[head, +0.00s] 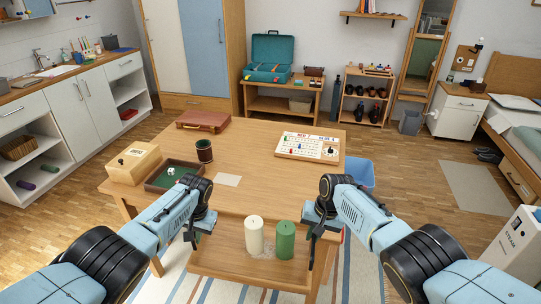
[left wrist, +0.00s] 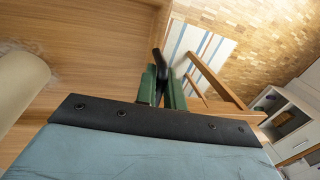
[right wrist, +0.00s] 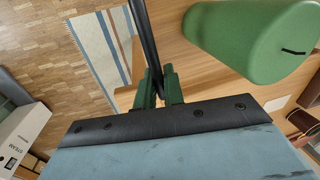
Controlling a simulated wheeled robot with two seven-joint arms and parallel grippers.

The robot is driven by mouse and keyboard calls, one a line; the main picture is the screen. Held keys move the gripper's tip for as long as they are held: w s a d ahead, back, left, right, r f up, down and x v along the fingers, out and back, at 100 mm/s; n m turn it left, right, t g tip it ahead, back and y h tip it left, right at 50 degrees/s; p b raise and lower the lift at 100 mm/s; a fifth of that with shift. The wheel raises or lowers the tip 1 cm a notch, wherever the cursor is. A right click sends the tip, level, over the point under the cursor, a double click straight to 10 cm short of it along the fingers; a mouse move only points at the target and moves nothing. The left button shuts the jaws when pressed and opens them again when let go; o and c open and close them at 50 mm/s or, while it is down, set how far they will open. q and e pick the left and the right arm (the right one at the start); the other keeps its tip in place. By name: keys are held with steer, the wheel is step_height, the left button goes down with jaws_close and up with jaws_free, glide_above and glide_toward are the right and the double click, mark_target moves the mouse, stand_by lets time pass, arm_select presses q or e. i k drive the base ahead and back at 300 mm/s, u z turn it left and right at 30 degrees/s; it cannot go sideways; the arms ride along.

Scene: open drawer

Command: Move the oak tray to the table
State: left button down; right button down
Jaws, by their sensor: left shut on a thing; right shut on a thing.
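The oak tray (head: 213,266) is held level in front of me at the near side of the wooden table (head: 245,195). A cream candle (head: 254,238) and a green candle (head: 285,241) stand upright on it. My left gripper (head: 193,236) is shut on the tray's dark handle at the left end. My right gripper (head: 316,232) is shut on the handle at the right end. The left wrist view shows the fingers (left wrist: 162,85) closed around a black bar. The right wrist view shows the same (right wrist: 160,88). I cannot tell the exact gap between tray and table.
On the table are a beige box (head: 134,164), a green-lined dice tray (head: 160,186), a dark cup (head: 204,150), a paper card (head: 228,180), a brown case (head: 203,120) and a white game board (head: 308,147). The near middle of the tabletop is clear.

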mark_target(273, 188)
steer(key=z, duration=0.15)
steer(key=i, duration=1)
